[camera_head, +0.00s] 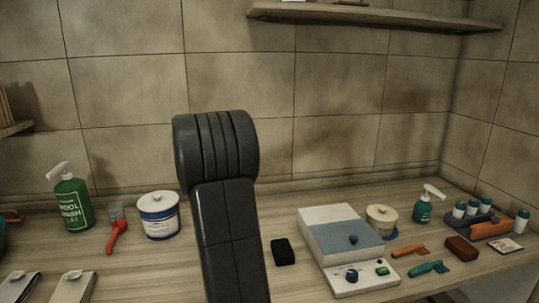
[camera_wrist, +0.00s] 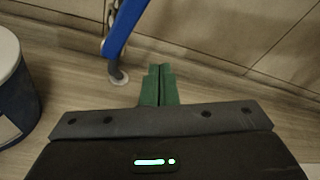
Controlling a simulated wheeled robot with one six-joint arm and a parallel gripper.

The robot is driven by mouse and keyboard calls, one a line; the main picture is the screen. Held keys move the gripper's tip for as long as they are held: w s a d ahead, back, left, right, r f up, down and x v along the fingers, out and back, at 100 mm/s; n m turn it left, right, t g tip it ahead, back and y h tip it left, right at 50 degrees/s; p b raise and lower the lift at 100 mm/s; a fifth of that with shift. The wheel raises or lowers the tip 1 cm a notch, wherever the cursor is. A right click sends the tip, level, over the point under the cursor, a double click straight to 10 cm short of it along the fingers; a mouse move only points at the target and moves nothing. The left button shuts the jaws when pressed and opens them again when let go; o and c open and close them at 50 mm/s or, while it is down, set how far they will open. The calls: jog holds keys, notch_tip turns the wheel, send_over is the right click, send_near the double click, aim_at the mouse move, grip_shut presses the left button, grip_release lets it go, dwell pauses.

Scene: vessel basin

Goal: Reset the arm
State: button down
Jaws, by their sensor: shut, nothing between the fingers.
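My gripper (camera_wrist: 159,84) shows in the wrist view as two green fingers side by side, shut with nothing between them. They are over the wooden counter (camera_wrist: 85,82), pointing toward the tiled wall. In the head view my black arm stands upright in the middle, and the gripper itself is hidden there.
In the wrist view a blue bar (camera_wrist: 122,28) with a pale round foot is just beyond the fingers, and a blue-and-white tub (camera_wrist: 12,85) is at left. The head view shows a green pump bottle (camera_head: 73,205), a white device (camera_head: 340,237) and a shelf (camera_head: 375,17).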

jog(key=f+m+b, duration=0.1)
jog(key=f, duration=0.1)
jog(key=f+m+g+y+b, duration=0.1)
jog(key=w+f+m+b, duration=0.1)
jog(key=f+m, duration=0.1)
jog(key=shift+d+f+b, duration=0.15)
jog(key=shift+f+b, duration=0.15)
jog(key=shift+s+f+b, duration=0.15)
jog(key=shift+f+b, duration=0.15)
jog(key=shift+b, duration=0.1)
jog(key=v, duration=0.8)
jog(key=shift+s+r, duration=0.15)
jog(key=shift+r, duration=0.2)
jog(key=shift+d, duration=0.15)
